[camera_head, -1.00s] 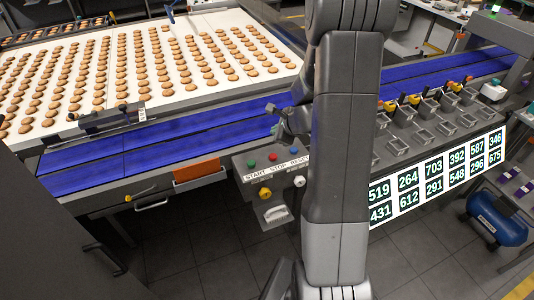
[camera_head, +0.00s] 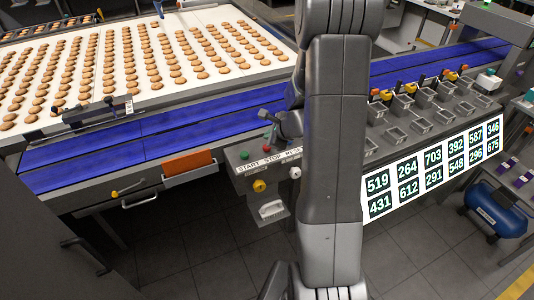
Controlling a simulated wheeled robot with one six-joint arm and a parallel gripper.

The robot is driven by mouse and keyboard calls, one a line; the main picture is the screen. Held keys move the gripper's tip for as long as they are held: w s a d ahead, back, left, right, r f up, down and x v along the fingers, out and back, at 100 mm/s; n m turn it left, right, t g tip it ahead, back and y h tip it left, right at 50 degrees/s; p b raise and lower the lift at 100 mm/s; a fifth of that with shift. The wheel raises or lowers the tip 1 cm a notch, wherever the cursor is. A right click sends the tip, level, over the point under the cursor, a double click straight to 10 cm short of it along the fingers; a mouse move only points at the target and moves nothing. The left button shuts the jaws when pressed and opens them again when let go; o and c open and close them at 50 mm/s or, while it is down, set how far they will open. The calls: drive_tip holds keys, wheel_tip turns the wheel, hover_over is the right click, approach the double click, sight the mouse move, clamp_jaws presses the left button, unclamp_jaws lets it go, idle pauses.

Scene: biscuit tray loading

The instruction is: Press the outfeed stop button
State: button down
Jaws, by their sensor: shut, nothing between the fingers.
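The button panel (camera_head: 240,170) is a grey box at the front edge of the blue conveyor, with a white strip reading START, STOP and a partly covered RESET. The green button (camera_head: 244,155) is at the left, above START. The red stop button (camera_head: 266,149) is to its right, above STOP. My gripper (camera_head: 273,138) is shut and empty, pointing down just above and behind the red button, partly hidden by my arm. I cannot tell whether it touches the button. The blue button is hidden behind my gripper.
A yellow knob (camera_head: 259,186) and a white knob (camera_head: 295,172) sit below the buttons. The blue conveyor (camera_head: 170,143) runs behind the panel. Small metal bins (camera_head: 394,135) and a numbered board (camera_head: 408,169) are at right. My arm covers the middle.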

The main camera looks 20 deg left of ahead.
drive_tip(key=shift+f+b, duration=0.6)
drive_tip(key=shift+f, duration=0.35)
idle(1.3)
drive_tip(key=shift+f+b, duration=0.4)
drive_tip(key=shift+b, duration=0.1)
drive_tip(key=shift+f+b, duration=0.5)
drive_tip(key=shift+b, duration=0.05)
idle(0.5)
idle(0.4)
drive_tip(key=shift+r+p, duration=0.85)
drive_tip(key=shift+r, duration=0.1)
wheel_tip(320, 180, up, 5)
drive_tip(key=p, duration=0.4)
